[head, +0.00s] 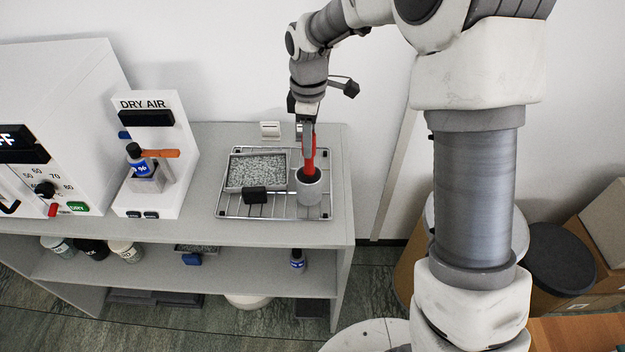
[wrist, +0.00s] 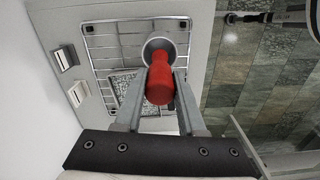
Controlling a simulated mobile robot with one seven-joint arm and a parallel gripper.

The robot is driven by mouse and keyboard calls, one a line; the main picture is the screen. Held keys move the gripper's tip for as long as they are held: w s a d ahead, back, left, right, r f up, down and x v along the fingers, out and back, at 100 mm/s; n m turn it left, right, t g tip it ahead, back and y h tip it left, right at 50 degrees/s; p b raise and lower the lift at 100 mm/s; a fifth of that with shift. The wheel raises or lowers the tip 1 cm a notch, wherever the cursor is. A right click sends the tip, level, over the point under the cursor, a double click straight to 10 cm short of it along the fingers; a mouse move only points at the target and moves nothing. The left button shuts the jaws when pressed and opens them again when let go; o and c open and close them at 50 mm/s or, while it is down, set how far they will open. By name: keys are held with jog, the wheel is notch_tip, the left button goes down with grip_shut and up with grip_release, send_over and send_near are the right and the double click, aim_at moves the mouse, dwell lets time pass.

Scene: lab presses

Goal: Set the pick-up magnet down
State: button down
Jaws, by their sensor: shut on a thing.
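The pick-up magnet (head: 312,158) has a red handle and hangs upright from my gripper (head: 308,138). Its lower end is at the open mouth of a grey cylindrical cup (head: 309,191) on the wire rack; I cannot tell whether it touches the cup. In the wrist view the red handle (wrist: 160,82) is between the two fingers of my gripper (wrist: 162,72), which is shut on it. The cup (wrist: 153,44) shows just beyond it, and the magnet's lower end is hidden.
A wire rack (head: 228,212) on the grey bench (head: 208,142) carries a tray of grey granules (head: 230,183) with a black handle, left of the cup. A white DRY AIR stand (head: 182,115) holds a bottle (head: 136,156). A small white block (head: 270,130) stands behind the rack.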

aim_at(309, 165)
notch_tip(309, 165, down, 8)
jog(key=shift+r, duration=0.1)
dwell(0.4)
jog(key=c, duration=0.5)
grip_release()
